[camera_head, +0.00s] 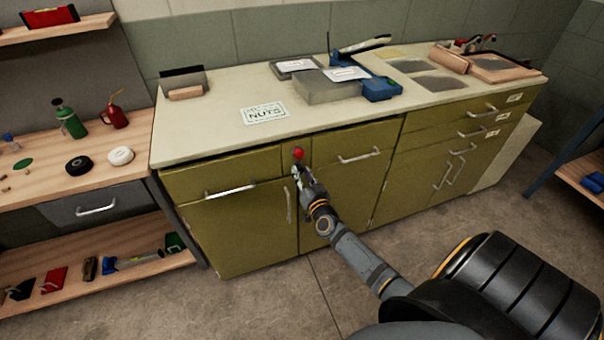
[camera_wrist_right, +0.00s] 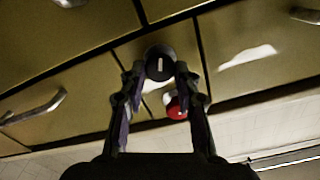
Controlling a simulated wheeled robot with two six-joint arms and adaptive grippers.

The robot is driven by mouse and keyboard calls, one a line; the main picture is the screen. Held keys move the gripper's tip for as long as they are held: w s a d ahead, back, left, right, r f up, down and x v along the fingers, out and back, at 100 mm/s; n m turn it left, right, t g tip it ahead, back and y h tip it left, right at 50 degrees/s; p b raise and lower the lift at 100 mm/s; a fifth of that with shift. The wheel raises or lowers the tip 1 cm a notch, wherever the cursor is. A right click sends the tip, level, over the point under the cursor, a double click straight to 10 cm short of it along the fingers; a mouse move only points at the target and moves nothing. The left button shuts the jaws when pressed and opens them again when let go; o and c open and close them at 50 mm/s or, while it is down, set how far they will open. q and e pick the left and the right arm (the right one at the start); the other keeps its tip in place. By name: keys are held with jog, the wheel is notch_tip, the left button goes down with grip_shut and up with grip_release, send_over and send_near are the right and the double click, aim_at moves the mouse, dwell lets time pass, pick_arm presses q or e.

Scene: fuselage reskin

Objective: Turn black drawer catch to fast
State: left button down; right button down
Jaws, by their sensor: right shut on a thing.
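The black drawer catch (camera_wrist_right: 160,62) is a round dark knob with a short white mark, on the olive cabinet front between the drawers. In the head view my right gripper (camera_head: 303,173) reaches the cabinet front and hides the black catch. A red knob (camera_head: 298,153) sits just above it; it also shows in the wrist view (camera_wrist_right: 177,107). My left gripper is not in view.
Drawer handles (camera_head: 231,191) stick out on both sides of the catch. The pale countertop (camera_head: 215,125) overhangs above, with a grey box, a blue item and a sink. A wooden workbench (camera_head: 95,180) stands at the left. The floor in front is clear.

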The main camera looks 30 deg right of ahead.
jog(key=m, duration=0.6)
jog(key=shift+d+f+m, duration=0.1)
jog(key=shift+m, duration=0.2)
jog(key=m, duration=0.3)
jog(key=shift+f, duration=0.1)
jog(key=shift+m+b, duration=0.35)
jog(key=shift+m, duration=1.55)
jog(key=c, duration=1)
grip_release()
